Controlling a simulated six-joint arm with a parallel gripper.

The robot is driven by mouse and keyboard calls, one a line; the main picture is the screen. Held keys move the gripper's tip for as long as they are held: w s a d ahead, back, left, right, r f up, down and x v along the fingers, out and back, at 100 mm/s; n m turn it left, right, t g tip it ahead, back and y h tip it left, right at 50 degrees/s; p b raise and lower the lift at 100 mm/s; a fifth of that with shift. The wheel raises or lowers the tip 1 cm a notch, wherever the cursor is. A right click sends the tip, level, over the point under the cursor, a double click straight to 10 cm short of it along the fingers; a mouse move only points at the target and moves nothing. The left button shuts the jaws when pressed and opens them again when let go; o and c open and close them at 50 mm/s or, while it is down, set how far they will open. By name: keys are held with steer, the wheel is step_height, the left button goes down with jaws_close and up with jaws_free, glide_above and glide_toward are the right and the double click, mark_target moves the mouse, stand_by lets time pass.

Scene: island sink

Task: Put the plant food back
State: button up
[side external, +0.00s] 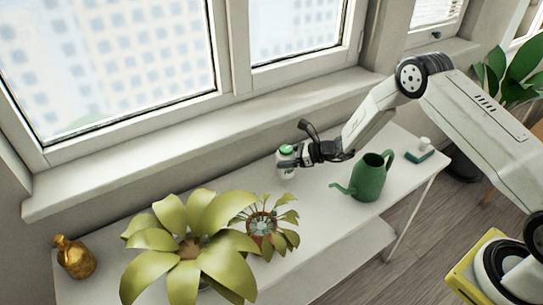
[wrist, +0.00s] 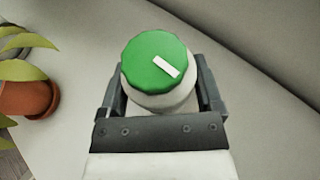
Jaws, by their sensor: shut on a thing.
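The plant food is a white bottle with a green cap (side external: 287,149); the cap with a white mark fills the middle of the wrist view (wrist: 155,65). My gripper (side external: 293,160) is shut on the bottle, with a finger on each side of it below the cap (wrist: 160,95). The bottle looks upright, over the back part of the white table (side external: 325,205). I cannot tell whether its base touches the table. A small green tray (side external: 420,156) with a white object on it sits at the table's right end.
A green watering can (side external: 370,178) stands between my gripper and the tray. A small potted plant (side external: 262,222), its pot also in the wrist view (wrist: 28,98), and a large leafy plant (side external: 190,245) stand left of the can. A gold ornament (side external: 75,258) is far left. The windowsill (side external: 200,150) runs behind.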

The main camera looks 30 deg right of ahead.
mark_target(293, 154)
steer(key=shift+f, duration=1.9)
steer(key=shift+f, duration=0.1)
steer(key=o, duration=1.1)
steer(key=shift+v, duration=0.9)
steer(key=r, duration=0.5)
steer(key=shift+s+d+r, duration=0.2)
steer(key=shift+s+d, duration=0.15)
steer(key=shift+s, duration=0.05)
steer(key=shift+r, duration=1.15)
